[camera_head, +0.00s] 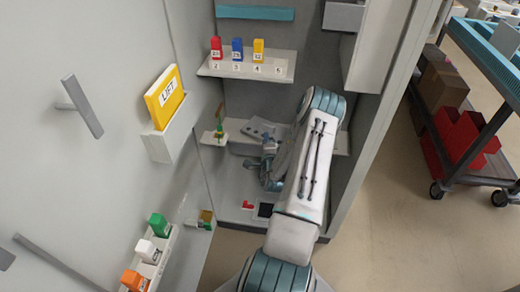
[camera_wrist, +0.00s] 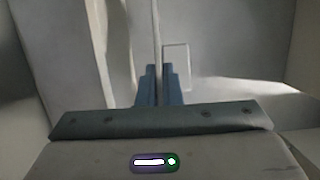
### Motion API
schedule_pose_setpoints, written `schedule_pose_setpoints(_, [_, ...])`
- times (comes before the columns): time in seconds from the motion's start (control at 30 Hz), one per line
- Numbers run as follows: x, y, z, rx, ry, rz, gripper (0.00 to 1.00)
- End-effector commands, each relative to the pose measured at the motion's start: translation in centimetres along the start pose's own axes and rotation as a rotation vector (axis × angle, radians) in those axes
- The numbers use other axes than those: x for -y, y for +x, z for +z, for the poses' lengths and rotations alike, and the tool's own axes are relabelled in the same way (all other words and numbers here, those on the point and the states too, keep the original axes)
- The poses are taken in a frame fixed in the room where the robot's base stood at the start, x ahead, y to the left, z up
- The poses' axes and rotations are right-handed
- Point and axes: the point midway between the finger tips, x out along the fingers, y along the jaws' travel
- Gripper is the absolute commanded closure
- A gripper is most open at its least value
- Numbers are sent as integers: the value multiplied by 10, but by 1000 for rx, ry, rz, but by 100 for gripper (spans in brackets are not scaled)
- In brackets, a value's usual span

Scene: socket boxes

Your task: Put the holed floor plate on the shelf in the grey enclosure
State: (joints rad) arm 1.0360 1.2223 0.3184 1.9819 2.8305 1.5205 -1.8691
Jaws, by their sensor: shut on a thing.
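The grey holed floor plate (camera_head: 258,127) is inside the grey enclosure (camera_head: 232,94), just over the lower shelf (camera_head: 239,149). My gripper (camera_head: 268,147) is at the plate's near side, partly hidden by my arm. In the wrist view my gripper (camera_wrist: 161,69) has its two blue fingers close together, shut on a thin plate seen edge-on (camera_wrist: 157,35). I cannot tell whether the plate touches the shelf. My arm hides the right part of the shelf.
An upper shelf (camera_head: 247,74) carries red, blue and yellow blocks. A small ledge (camera_head: 209,138) with a green and yellow item sits left of the plate. A yellow LIFT binder (camera_head: 165,95) stands in a wall holder. A small red piece (camera_head: 248,204) lies on the enclosure floor.

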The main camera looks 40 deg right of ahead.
Motion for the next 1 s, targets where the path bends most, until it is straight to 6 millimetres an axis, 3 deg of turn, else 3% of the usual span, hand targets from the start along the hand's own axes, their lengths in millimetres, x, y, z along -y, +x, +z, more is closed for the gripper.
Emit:
schedule_pose_setpoints(0.1, [-12, 3, 19, 1, 2, 0, 100])
schedule_pose_setpoints(0.23, [-16, 5, 28, 1, 0, -2, 100])
schedule_pose_setpoints(0.57, [-56, 5, 30, 3, -1, -1, 100])
schedule_pose_setpoints(0.93, [-60, 5, 30, 3, 1, -1, 100])
schedule_pose_setpoints(1.0, [-60, 5, 29, 3, 1, 0, 81])
